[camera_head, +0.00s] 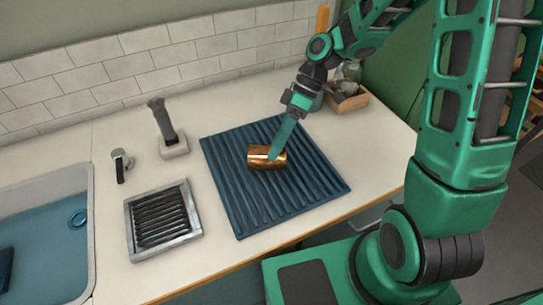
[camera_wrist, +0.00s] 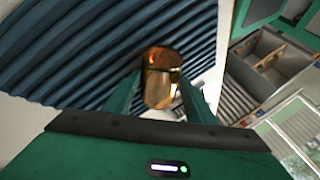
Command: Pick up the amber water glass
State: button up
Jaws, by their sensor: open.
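The amber water glass (camera_head: 267,157) lies on its side on the ribbed dark blue mat (camera_head: 236,205) in the head view. In the wrist view the amber glass (camera_wrist: 161,78) shows between the two fingers of my gripper (camera_wrist: 160,95), with its shiny round end toward the top. My gripper (camera_head: 275,152) reaches down to the glass from the upper right in the head view. The jaws are open, one finger on each side of the glass. I cannot tell whether either finger touches it.
A metal-framed tray with dark slats (camera_head: 163,220) lies left of the mat. A wooden box (camera_head: 348,101) stands behind, at the right. A tiled wall bounds the back.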

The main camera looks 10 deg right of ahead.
jog(key=shift+x, duration=0.9)
jog(key=c, duration=1)
jog(key=shift+r, duration=0.15)
